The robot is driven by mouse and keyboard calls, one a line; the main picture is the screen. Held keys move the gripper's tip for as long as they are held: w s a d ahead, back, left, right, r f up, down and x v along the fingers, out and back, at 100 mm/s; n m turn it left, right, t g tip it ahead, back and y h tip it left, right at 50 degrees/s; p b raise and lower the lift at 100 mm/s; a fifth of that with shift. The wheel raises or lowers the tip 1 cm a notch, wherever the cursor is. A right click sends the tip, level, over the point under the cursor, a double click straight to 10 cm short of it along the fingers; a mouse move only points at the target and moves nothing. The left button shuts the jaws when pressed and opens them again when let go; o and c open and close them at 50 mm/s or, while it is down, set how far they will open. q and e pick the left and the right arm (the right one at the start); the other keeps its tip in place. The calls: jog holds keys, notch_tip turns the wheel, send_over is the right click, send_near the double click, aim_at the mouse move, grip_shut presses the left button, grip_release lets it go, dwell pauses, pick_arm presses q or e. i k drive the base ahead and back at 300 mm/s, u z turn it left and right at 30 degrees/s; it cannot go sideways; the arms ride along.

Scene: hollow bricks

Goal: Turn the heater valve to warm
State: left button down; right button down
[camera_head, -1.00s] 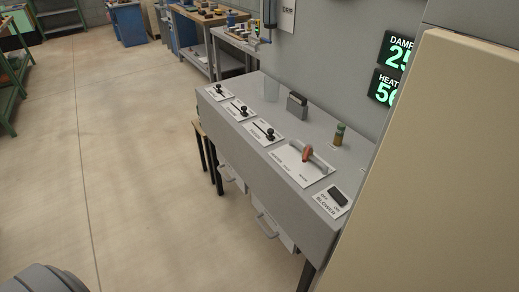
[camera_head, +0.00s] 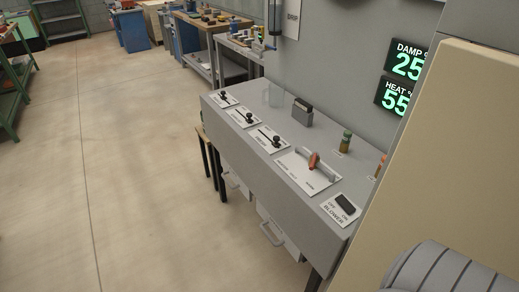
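The heater valve appears to be the control with a red-orange lever (camera_head: 313,160) on a white labelled plate (camera_head: 293,171), on the sloping top of a grey console (camera_head: 263,177). A grey curved bar runs along the plate beside the lever. The plate's lettering is too small to read with certainty. A green "HEAT" display (camera_head: 394,97) on the wall reads 55. Neither of my grippers is in view.
Several black slider levers (camera_head: 269,137) sit along the console, with a "BLOWER" switch (camera_head: 345,204) at its near end. A tall cream panel (camera_head: 458,170) stands close on the right. The floor (camera_head: 140,180) left of the console is open.

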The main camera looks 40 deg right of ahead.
aim_at(316, 155)
jog(key=u, duration=0.05)
jog(key=i, duration=3.1)
jog(key=z, duration=4.6)
